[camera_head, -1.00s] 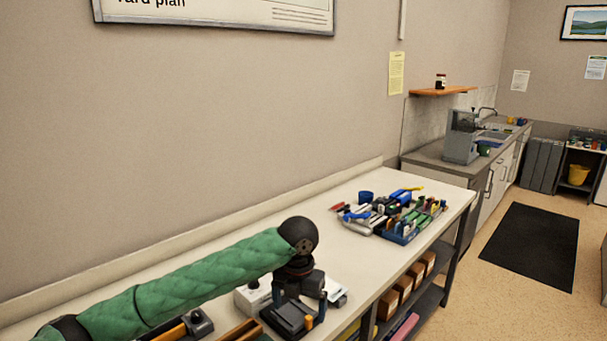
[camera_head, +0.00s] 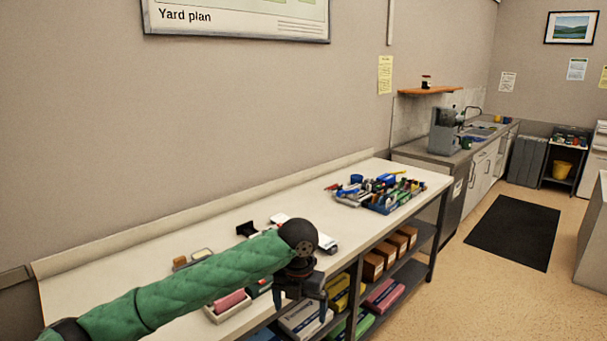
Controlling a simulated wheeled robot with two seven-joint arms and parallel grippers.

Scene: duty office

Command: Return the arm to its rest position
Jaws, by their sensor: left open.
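My left arm (camera_head: 195,285), in a green quilted sleeve, reaches in from the lower left of the head view. Its left gripper (camera_head: 300,296) hangs pointing down at the front edge of the workbench (camera_head: 215,255), in front of the shelf below. The gripper is open and I see nothing between its fingers. The arm hides part of the bench top behind it. My right arm and gripper are not in view.
On the bench lie a cluster of tools and a blue tray (camera_head: 385,208), a pink item (camera_head: 228,301) in a small tray, and a black item (camera_head: 246,229). Brown boxes (camera_head: 374,266) sit on the shelf below. A dark mat (camera_head: 513,232) lies on open floor at right.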

